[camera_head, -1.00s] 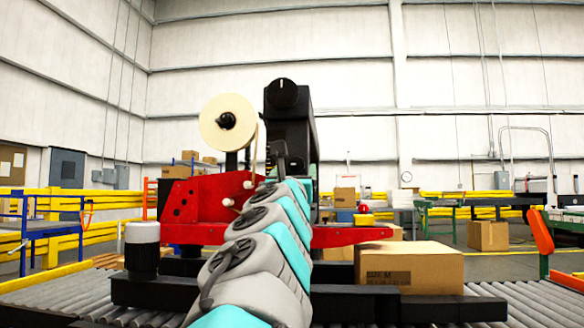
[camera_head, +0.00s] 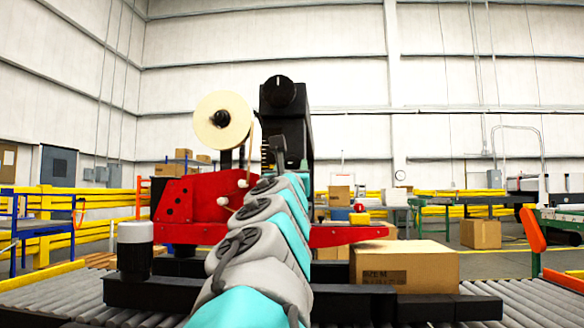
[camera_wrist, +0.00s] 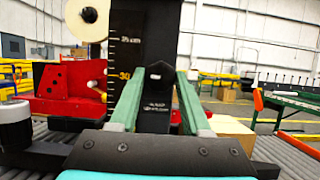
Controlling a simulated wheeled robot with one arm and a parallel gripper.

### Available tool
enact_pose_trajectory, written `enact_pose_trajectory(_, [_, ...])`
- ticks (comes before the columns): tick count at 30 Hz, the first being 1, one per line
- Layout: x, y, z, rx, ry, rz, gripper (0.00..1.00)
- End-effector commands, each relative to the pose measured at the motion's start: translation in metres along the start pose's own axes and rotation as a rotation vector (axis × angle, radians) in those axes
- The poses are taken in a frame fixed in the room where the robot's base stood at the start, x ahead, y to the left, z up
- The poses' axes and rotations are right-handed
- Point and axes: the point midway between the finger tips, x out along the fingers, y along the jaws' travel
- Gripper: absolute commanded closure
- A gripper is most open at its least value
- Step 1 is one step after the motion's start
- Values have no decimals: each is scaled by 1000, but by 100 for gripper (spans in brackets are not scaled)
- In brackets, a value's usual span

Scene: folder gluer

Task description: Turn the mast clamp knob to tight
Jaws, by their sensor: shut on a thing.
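The mast clamp knob (camera_wrist: 158,73) is a small black lobed knob on the front of the black mast (camera_wrist: 138,28), seen in the wrist view. My gripper (camera_wrist: 160,78) has its two green fingers closed in on the knob, one on each side. Small white lettering below the knob is too blurred to read. In the head view the mast (camera_head: 298,135) stands behind my arm, which hides the clamp knob. A round black knob with a white mark (camera_head: 279,92) sits at the mast's top.
A red machine body (camera_head: 190,205) with a cream tape roll (camera_head: 223,120) stands left of the mast. A cardboard box (camera_head: 404,264) sits on the right, on the roller conveyor (camera_head: 540,300). A white-topped black cylinder (camera_head: 135,248) stands on the left. The mast carries a centimetre scale.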

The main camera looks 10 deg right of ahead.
Motion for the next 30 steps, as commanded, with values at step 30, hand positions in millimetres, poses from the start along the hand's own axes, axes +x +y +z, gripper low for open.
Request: enact_pose_trajectory(30, [3,4,4,382,4,-158,100])
